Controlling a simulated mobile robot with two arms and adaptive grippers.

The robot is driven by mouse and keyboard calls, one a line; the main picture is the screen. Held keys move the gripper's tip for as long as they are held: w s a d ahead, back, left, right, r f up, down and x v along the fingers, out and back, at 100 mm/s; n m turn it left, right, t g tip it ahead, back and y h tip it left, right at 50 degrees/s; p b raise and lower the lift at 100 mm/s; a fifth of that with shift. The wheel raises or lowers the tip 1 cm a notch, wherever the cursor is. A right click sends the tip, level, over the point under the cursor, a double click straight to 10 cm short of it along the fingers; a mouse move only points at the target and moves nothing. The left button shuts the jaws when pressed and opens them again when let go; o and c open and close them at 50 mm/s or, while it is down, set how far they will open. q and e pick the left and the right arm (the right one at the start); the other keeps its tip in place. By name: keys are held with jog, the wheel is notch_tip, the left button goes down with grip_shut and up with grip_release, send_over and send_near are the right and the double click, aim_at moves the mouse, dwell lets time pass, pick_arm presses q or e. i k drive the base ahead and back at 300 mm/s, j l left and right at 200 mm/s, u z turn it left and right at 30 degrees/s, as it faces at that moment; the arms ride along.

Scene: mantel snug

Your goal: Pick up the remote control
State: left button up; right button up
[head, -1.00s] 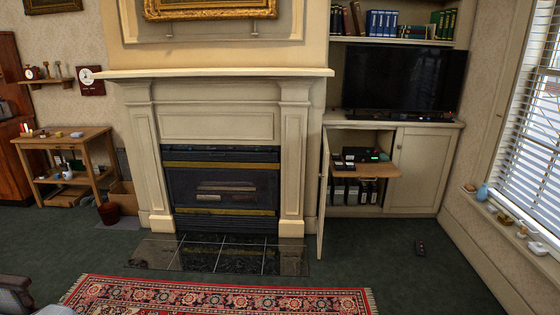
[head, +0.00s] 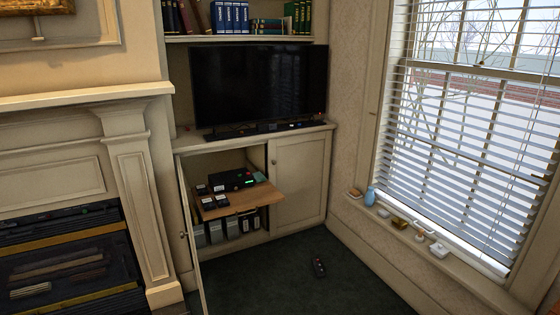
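The remote control (head: 319,267) is a small dark, slim object with a hint of red on it. It lies on the dark green carpet in front of the closed right cabinet door, between the cabinet and the window wall. Nothing covers it. Neither of my grippers shows in the head view.
The left cabinet door (head: 191,240) stands open into the room, left of the remote. A wooden pull-out shelf (head: 240,201) with a black device juts from the cabinet. The window sill (head: 432,248) with small items bounds the right. The carpet (head: 270,278) around the remote is clear.

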aim_at(317, 268)
jog(key=i+l+z, duration=0.3)
jog(key=i+l, duration=0.55)
jog(key=i+j, duration=0.2)
jog(key=i, duration=0.35)
